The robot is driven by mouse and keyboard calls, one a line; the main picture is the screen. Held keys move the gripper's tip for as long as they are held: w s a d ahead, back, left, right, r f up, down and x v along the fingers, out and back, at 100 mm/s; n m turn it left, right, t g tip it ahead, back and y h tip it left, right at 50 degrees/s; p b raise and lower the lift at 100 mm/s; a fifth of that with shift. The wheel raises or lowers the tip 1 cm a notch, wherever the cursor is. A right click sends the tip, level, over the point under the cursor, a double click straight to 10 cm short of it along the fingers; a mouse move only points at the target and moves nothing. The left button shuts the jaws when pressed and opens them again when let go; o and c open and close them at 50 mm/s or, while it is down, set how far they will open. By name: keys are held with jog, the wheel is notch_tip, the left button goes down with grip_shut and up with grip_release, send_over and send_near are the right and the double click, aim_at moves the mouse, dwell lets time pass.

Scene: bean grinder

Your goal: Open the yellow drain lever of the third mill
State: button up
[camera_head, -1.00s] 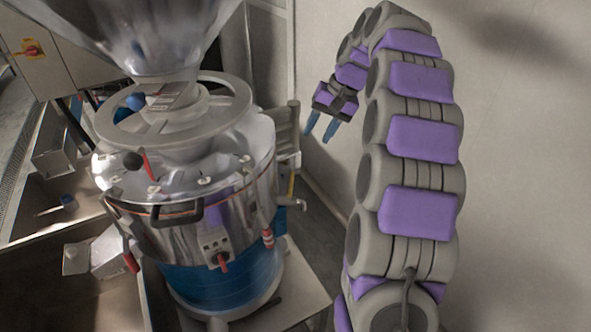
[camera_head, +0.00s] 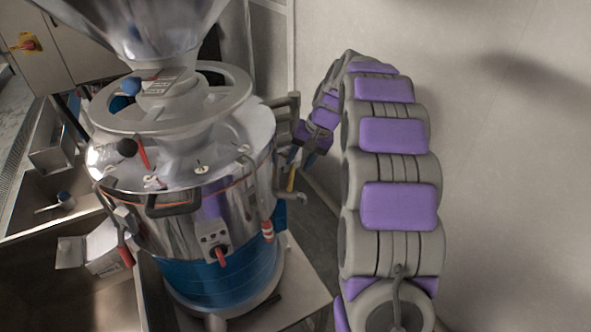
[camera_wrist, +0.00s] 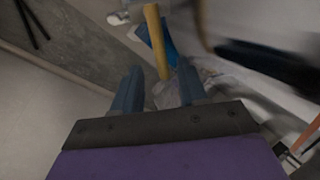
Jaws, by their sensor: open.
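The mill (camera_head: 190,215) is a shiny steel drum with a blue lower band. The yellow lever (camera_head: 291,179) shows at its right side, by a small metal pipe. My gripper (camera_head: 303,156) is close above this lever, partly hidden behind the mill's edge and side bracket. In the wrist view the yellow lever (camera_wrist: 155,36) stands out beyond my two blue fingers, and its near end appears in the gap between them. My gripper (camera_wrist: 158,82) is open and empty. I cannot tell whether the lever's end is at fingertip depth.
A grey bracket (camera_head: 287,112) sticks out from the mill just above my gripper. A pale wall (camera_head: 500,150) is behind my arm. A red-handled latch (camera_head: 267,230) is on the mill's front right. The wrist view's upper right is blurred.

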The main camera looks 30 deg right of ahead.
aim_at(291, 177)
jog(key=shift+x, duration=1.45)
grip_shut()
